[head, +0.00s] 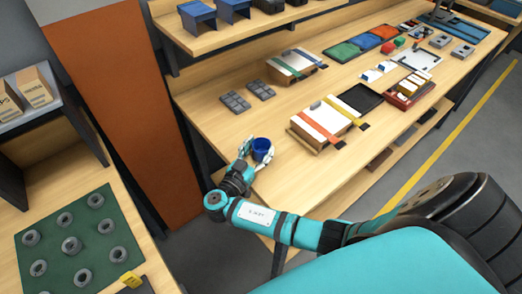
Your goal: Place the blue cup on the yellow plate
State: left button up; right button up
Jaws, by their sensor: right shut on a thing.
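The blue cup (262,145) is upright at the near left end of the long wooden workbench. My right gripper (257,153) has its light fingers on both sides of the cup and is shut on it. I cannot tell whether the cup touches the bench top or is slightly above it. I see no yellow plate in the head view. My left gripper is not in view.
Dark grey segmented trays (235,102) lie behind the cup. A box with red and yellow straps (322,124) stands to its right. A green mat (68,240) with several metal rings is at lower left. Bare bench (310,175) lies right of the cup.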

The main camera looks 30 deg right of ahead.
aim_at(258, 144)
jog(key=shift+r, duration=0.1)
jog(key=shift+r+b, duration=0.45)
jog(key=shift+r, duration=0.35)
jog(key=shift+s+a+r+b, duration=0.2)
jog(key=shift+a+r+b, duration=0.1)
jog(key=shift+r+b, duration=0.35)
jog(key=s+a+r+n+t+y+b, duration=0.2)
jog(key=s+a+n+t+y, duration=0.3)
jog(key=s+a+n+y, duration=0.1)
jog(key=s+a+r+n+t+y+b, duration=0.1)
jog(key=s+a+n+t+y, duration=0.3)
jog(key=y, duration=0.6)
jog(key=s+a+n+b, duration=0.1)
jog(key=s+n, duration=0.1)
jog(key=s, duration=0.1)
jog(key=shift+s+a+r+n+t, duration=0.3)
jog(key=shift+s+a+r+t, duration=0.05)
jog(key=shift+r+t, duration=0.05)
jog(key=shift+d, duration=0.1)
